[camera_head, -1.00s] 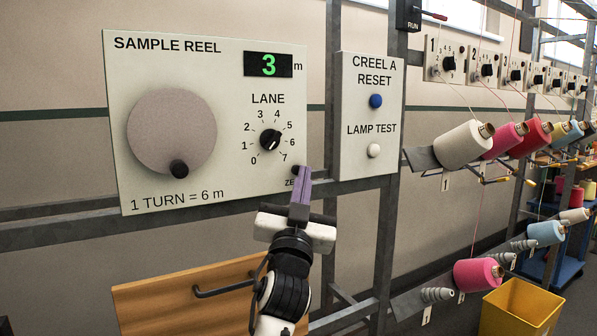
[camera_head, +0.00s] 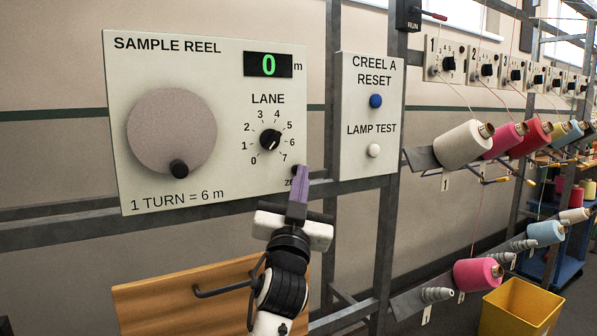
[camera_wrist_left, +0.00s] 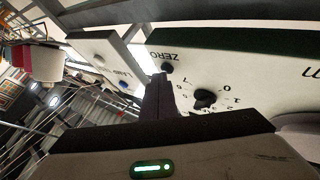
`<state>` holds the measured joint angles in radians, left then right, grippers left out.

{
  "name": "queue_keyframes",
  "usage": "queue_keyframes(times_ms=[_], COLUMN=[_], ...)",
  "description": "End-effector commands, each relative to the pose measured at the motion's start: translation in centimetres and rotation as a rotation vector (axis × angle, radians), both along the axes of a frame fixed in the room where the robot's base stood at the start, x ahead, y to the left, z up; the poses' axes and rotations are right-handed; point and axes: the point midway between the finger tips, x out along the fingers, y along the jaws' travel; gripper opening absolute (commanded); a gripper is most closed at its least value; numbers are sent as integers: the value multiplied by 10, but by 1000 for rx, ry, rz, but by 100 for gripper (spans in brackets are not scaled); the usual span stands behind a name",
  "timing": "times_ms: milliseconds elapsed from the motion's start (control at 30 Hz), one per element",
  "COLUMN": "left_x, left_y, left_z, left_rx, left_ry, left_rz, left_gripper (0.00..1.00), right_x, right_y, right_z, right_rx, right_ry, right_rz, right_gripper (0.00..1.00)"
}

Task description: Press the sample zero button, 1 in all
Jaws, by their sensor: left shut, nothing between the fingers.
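The SAMPLE REEL panel (camera_head: 230,190) is on the left, and its green display (camera_head: 268,65) reads 0 m. The black ZERO button (camera_head: 294,171) is at the panel's lower right corner, mostly hidden behind my fingers, with its label partly covered. In the left wrist view the ZERO button (camera_wrist_left: 167,67) shows just beyond the fingertips. My left gripper (camera_head: 302,172) is shut and empty, with its tips at the button. I cannot tell whether they touch it. My right gripper is not in view.
The lane dial (camera_head: 270,140) and the round reel crank (camera_head: 171,132) are on the same panel. The CREEL A panel (camera_head: 370,115) has a blue button (camera_head: 376,101) and a white button (camera_head: 374,151). Yarn cones (camera_head: 462,146) and a yellow bin (camera_head: 520,308) are to the right.

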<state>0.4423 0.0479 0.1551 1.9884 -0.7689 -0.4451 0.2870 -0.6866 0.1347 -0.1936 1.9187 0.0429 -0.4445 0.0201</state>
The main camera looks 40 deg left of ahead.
Motion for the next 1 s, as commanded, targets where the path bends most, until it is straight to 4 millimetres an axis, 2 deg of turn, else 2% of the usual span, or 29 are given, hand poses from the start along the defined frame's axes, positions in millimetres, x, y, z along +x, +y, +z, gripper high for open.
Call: queue_keyframes(times_ms=[333, 733, 1000], left_x=[-6, -8, -18], left_y=[-14, -18, -42], left_z=[-1, -1, -2], left_rx=[-1, 0, -2], left_ry=[0, 0, -1], left_rz=[0, 0, -1], left_gripper=[0, 0, 0], right_x=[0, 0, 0], right_y=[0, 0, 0], right_z=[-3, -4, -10], right_rx=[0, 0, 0], right_ry=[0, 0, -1], right_rz=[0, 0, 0], right_gripper=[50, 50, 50])
